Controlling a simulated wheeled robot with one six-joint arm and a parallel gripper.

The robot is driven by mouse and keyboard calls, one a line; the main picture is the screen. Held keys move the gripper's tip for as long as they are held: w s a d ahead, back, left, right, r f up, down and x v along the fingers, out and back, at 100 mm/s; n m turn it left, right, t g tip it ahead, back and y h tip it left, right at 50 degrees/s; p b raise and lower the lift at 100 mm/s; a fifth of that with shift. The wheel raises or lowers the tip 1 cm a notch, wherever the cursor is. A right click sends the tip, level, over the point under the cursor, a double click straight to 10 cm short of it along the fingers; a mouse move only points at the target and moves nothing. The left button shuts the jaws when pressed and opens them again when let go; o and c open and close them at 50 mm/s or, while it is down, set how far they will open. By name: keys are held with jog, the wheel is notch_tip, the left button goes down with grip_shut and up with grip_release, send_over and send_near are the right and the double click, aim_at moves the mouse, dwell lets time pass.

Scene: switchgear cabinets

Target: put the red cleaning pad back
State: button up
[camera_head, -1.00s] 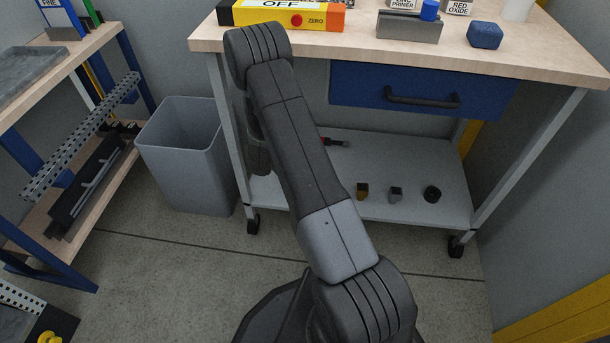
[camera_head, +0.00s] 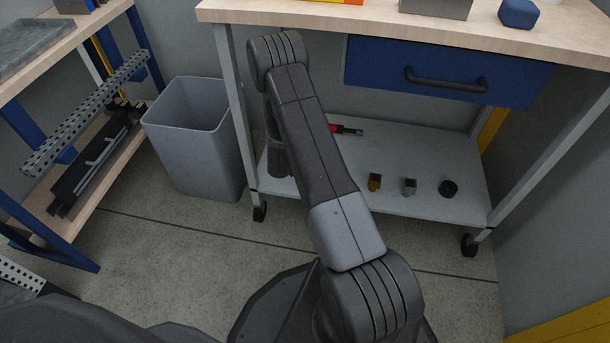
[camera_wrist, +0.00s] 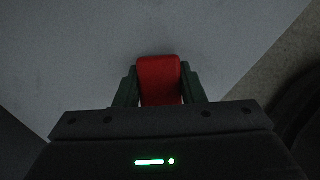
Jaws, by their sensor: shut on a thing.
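In the wrist view, my gripper (camera_wrist: 160,90) is shut on the red cleaning pad (camera_wrist: 160,78), with one dark finger on each side of it. A plain grey surface lies behind the pad, and I cannot tell how far the pad is from it. In the head view, my arm reaches toward the left end of the cart's grey lower shelf (camera_head: 420,205). The fingers and the pad are hidden behind the arm there.
A black and red tool (camera_head: 346,129) lies at the shelf's back. Several small blocks, including a brown one (camera_head: 375,182), and a black ring (camera_head: 448,188) stand to the right. A grey bin (camera_head: 195,140) stands left of the cart. A blue drawer (camera_head: 440,75) hangs above the shelf.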

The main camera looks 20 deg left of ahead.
jog(key=shift+f, duration=0.1)
jog(key=o, duration=1.2)
jog(key=p+v, duration=0.4)
jog(key=v, duration=0.8)
jog(key=shift+r, duration=0.25)
